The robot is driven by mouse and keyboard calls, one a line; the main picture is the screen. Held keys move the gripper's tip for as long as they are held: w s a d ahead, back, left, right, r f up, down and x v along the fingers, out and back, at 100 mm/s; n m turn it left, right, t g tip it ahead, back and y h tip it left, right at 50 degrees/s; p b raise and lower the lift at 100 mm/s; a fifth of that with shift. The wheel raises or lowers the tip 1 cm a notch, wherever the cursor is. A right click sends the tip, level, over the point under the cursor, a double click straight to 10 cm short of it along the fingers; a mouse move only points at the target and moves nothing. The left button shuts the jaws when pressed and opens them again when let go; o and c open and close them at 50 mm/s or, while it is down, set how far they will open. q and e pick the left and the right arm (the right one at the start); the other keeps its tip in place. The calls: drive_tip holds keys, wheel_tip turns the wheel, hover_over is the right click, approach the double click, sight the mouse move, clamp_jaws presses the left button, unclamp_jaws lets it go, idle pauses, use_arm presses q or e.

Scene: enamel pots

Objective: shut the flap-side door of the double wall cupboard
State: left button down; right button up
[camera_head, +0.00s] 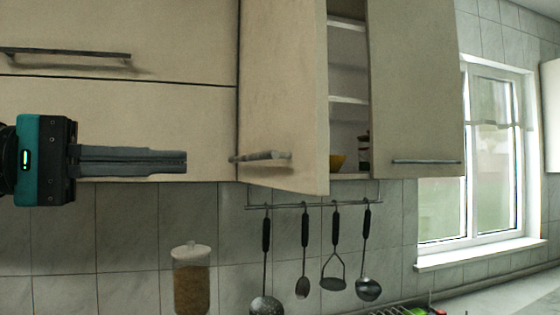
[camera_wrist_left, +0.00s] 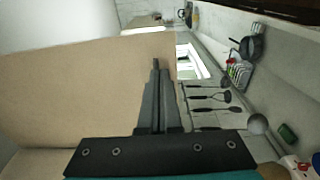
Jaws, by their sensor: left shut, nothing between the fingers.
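The double wall cupboard stands with its flap-side door (camera_head: 283,90) swung partly open, bearing a horizontal bar handle (camera_head: 262,157) near its bottom. Shelves (camera_head: 347,100) show in the gap between this door and the right-hand door (camera_head: 415,90), which looks closed. My left gripper (camera_head: 184,161) is shut and empty, left of the open door's handle and in front of the lower flap front. In the left wrist view, the shut fingers (camera_wrist_left: 155,66) point forward, with a broad beige panel (camera_wrist_left: 70,90) beside them on the left. I cannot tell whether they touch it. My right gripper is out of view.
Flap fronts (camera_head: 120,40) lie left of the cupboard. Below hang several utensils on a rail (camera_head: 315,204), and a lidded jar (camera_head: 191,280) stands lower left. A yellow bowl (camera_head: 337,162) sits inside the cupboard. A window (camera_head: 490,150) is at the right.

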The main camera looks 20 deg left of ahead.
sight(303, 164)
use_arm(q)
drive_tip(key=p+x, duration=0.4)
drive_tip(key=x, duration=0.9)
drive_tip(key=shift+s+r+p, duration=0.1)
drive_tip(key=shift+s+p, duration=0.05)
drive_tip(key=shift+p, duration=0.2)
drive_tip(key=shift+w+d, duration=0.25)
drive_tip(key=shift+w, duration=0.15)
